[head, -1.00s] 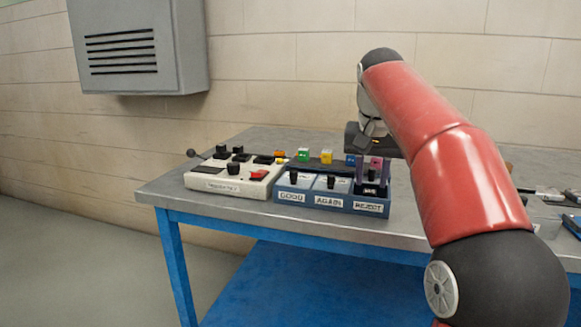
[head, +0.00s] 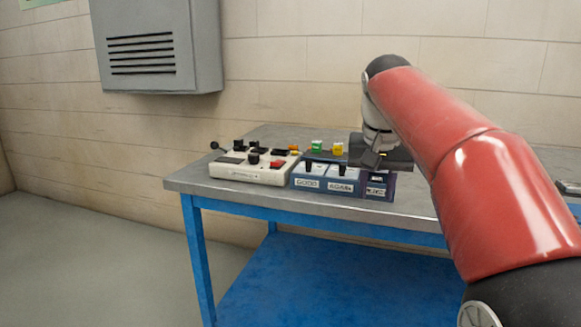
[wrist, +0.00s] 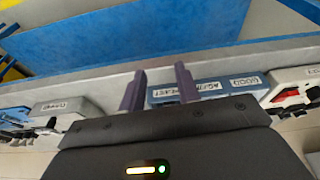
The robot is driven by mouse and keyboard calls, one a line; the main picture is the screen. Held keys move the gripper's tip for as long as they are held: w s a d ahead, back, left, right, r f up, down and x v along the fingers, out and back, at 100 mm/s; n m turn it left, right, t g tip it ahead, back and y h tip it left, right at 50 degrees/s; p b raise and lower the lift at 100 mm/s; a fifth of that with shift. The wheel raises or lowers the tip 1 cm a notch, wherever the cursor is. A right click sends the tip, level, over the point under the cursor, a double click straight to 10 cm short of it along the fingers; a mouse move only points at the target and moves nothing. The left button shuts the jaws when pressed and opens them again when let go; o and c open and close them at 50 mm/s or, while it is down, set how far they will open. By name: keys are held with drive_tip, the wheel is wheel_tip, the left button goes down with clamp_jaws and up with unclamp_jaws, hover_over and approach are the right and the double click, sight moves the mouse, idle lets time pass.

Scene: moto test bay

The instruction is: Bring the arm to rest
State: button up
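My gripper (wrist: 161,76) shows in the wrist view with its two purple fingers spread apart and nothing between them. In the head view my gripper's dark body (head: 380,155) hangs at the end of my red arm, in front of the right part of a blue sorting tray (head: 334,192); its fingers cannot be made out there. The tray has labels GOOD and AGAIN, and a third label partly hidden by the gripper. The tray also shows, upside down, past the fingers in the wrist view (wrist: 222,88).
A white control box (head: 247,173) with black knobs and a red switch stands left of the tray. The grey bench top (head: 200,178) has a blue frame. A vented grey cabinet (head: 150,50) hangs on the wall.

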drive_tip(key=s+f+n+t, duration=0.1)
drive_tip(key=s+f, duration=0.9)
drive_tip(key=s, duration=0.2)
drive_tip(key=s+f+n+t+y, duration=0.1)
drive_tip(key=s+f+n, duration=0.1)
drive_tip(key=s+f, duration=0.7)
drive_tip(key=s+a, duration=0.1)
drive_tip(key=s, duration=0.2)
drive_tip(key=shift+s+f+t, duration=0.3)
drive_tip(key=shift+s+f, duration=0.05)
